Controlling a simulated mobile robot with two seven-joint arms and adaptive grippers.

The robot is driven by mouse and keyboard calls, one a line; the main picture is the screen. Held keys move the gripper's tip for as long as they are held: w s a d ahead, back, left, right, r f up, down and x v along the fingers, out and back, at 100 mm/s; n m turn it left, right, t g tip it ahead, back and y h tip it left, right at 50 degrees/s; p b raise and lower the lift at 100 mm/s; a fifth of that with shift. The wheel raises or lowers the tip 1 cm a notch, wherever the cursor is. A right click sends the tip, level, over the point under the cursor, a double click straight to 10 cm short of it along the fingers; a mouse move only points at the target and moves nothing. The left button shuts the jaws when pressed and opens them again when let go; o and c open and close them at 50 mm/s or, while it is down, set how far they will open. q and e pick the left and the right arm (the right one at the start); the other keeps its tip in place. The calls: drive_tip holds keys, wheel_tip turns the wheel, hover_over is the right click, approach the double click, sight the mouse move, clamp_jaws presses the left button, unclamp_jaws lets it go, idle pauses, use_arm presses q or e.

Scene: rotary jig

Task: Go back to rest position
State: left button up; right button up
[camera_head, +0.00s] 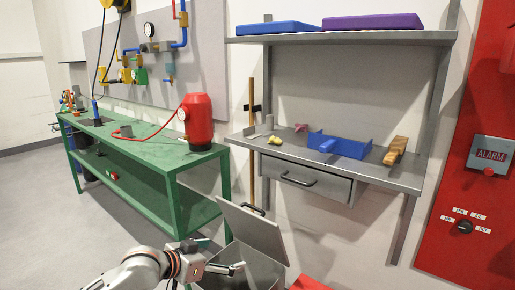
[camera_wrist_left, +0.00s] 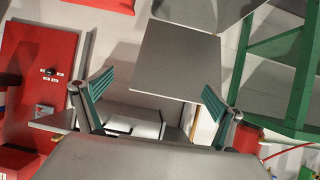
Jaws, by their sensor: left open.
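My left gripper (camera_head: 224,254) is low in the head view, at the front of a grey bin (camera_head: 258,268) whose lid (camera_head: 252,228) stands open. Its fingers are apart with nothing between them. In the left wrist view the two teal-padded fingers of the left gripper (camera_wrist_left: 157,96) are spread wide, and the flat grey lid (camera_wrist_left: 178,60) shows beyond them. Whether the gripper touches the bin is hard to tell. My right gripper is in neither view.
A green workbench (camera_head: 140,150) with a red tank (camera_head: 197,122) stands at the left. A grey wall bench (camera_head: 330,160) with a drawer, a blue holder (camera_head: 340,146) and small parts is at the right. A red alarm panel (camera_head: 460,220) is far right. Floor at left is clear.

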use_arm(q)
drive_tip(key=s+d+f+n+p, duration=0.1)
drive_tip(key=s+d+f+p, duration=0.1)
drive_tip(key=s+f, duration=0.55)
drive_tip(key=s+a+f+y+p, duration=0.1)
drive_tip(key=s+a+f, duration=0.2)
drive_tip(key=s, duration=0.6)
drive_tip(key=s+a+f+n+y+p, duration=0.1)
drive_tip(key=s+a+f, duration=0.3)
drive_tip(key=s, duration=0.6)
drive_tip(key=s+a+f+n+t+y+p, duration=0.1)
drive_tip(key=s+a+f+y+p, duration=0.1)
drive_tip(key=s, duration=0.8)
drive_tip(key=a+f+y, duration=0.1)
drive_tip(key=a+f, duration=0.1)
drive_tip(key=a, duration=0.1)
drive_tip(key=shift+s+p, duration=0.2)
drive_tip(key=shift+p, duration=0.15)
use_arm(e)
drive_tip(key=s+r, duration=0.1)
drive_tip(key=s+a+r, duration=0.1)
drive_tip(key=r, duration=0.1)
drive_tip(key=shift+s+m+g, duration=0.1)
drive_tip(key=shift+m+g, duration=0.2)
